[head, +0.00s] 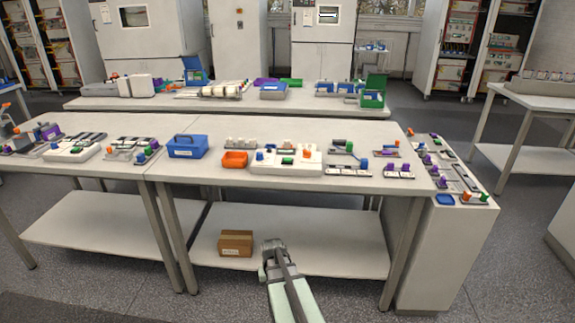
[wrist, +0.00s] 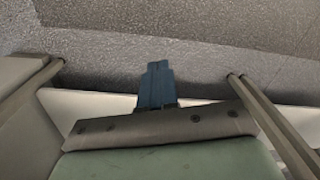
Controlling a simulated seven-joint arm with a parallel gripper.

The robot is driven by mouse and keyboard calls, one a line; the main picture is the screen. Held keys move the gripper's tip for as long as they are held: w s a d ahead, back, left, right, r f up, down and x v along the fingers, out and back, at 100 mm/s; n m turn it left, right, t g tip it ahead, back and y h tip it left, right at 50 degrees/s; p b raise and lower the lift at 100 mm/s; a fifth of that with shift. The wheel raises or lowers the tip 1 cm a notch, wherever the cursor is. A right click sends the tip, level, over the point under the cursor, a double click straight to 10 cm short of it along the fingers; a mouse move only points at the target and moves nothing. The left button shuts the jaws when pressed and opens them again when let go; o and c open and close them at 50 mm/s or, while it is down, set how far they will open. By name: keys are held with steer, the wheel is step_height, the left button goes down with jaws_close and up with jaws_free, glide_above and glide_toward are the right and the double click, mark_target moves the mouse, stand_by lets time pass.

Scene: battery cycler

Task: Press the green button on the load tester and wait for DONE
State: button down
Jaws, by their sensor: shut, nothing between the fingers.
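Several small devices with coloured knobs or buttons stand on the front table. A white device (head: 270,167) near the middle has a green part (head: 288,160) on it, and another white device (head: 60,155) stands to the left. I cannot tell which one is the load tester. No DONE display can be read. My gripper (head: 270,244) is low in front of the table, beside the lower shelf and well below the tabletop devices. In the wrist view its blue fingers (wrist: 157,85) are together, with nothing between them.
The front table (head: 215,178) has metal legs and a lower shelf (head: 310,258) holding a brown box (head: 236,243). A blue bin (head: 187,147) and an orange bin (head: 234,160) stand on top. A side counter (head: 473,180) adjoins at right. The floor in front is clear.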

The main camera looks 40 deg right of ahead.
steer(key=w+d+r+m+t+h, duration=0.1)
steer(key=w+d+r, duration=0.3)
steer(key=d+r, duration=0.3)
steer(key=w+d+r+t, duration=0.2)
steer(key=w+d+r, duration=0.3)
steer(key=d+r, duration=0.15)
step_height(320, 180, up, 32)
steer(key=m+t, duration=0.4)
steer(key=t, duration=0.2)
glide_above(289, 160)
steer(key=shift+d+h, duration=0.1)
steer(key=shift+h, duration=0.2)
steer(key=shift+f, duration=0.15)
steer(key=shift+f, duration=4.3)
steer(key=shift+f, duration=0.15)
steer(key=shift+f, duration=0.3)
